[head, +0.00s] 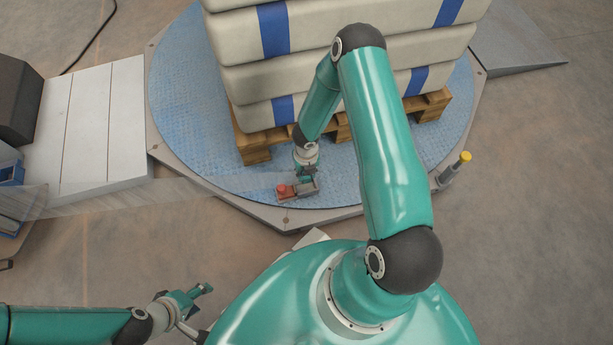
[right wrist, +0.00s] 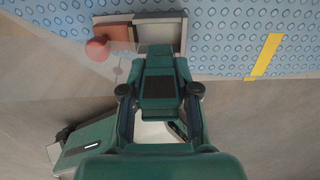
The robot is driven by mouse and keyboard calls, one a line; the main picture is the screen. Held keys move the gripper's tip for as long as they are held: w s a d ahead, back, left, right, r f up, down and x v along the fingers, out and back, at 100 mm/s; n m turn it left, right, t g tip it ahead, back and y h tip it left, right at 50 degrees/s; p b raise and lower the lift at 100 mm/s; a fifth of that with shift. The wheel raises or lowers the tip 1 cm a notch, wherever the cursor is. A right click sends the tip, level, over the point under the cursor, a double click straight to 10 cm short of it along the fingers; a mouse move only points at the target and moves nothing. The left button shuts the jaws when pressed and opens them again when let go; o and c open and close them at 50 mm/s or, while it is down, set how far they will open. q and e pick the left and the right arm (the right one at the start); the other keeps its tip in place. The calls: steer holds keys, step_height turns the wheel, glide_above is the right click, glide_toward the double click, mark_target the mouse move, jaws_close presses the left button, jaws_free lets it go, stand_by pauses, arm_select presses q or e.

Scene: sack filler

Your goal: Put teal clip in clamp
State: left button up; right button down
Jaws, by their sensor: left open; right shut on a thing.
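The clamp (head: 302,190) is a small grey block with a red-brown part and a red knob, at the near edge of the blue round plate. In the right wrist view the clamp (right wrist: 160,17) is at the top, its red knob at left. My right gripper (head: 306,174) is shut just above the clamp. The right wrist view shows a teal piece with a dark patch, apparently the teal clip (right wrist: 158,70), between its fingers. The clip's far end overlaps the clamp's grey frame; I cannot tell whether it is seated. My left gripper (head: 204,311) is open and empty at lower left.
Stacked sacks (head: 330,50) with blue bands stand on a wooden pallet (head: 255,149) on the blue plate (head: 185,110). A clear film strip (head: 150,192) runs from the left to the clamp. A yellow-topped post (head: 455,168) stands at right.

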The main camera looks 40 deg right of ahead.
steer(key=shift+f+b, duration=1.1)
steer(key=shift+f, duration=2.2)
steer(key=shift+f, duration=0.1)
steer(key=c, duration=0.9)
jaws_free()
steer(key=shift+o, duration=0.2)
step_height(320, 180, up, 12)
steer(key=p, duration=0.5)
steer(key=shift+p, duration=0.35)
steer(key=s+a+r+m+y, duration=0.1)
steer(key=s+a+r+m, duration=0.1)
steer(key=a+m, duration=0.5)
steer(key=s+a+r+m+y, duration=0.1)
steer(key=a+m, duration=0.6)
steer(key=m, duration=0.7)
steer(key=s+a+r+m+y, duration=0.2)
steer(key=s+a+m, duration=0.3)
steer(key=m, duration=0.6)
steer(key=shift+s+a+r+t, duration=0.35)
steer(key=shift+a+r, duration=0.45)
steer(key=shift+a, duration=0.15)
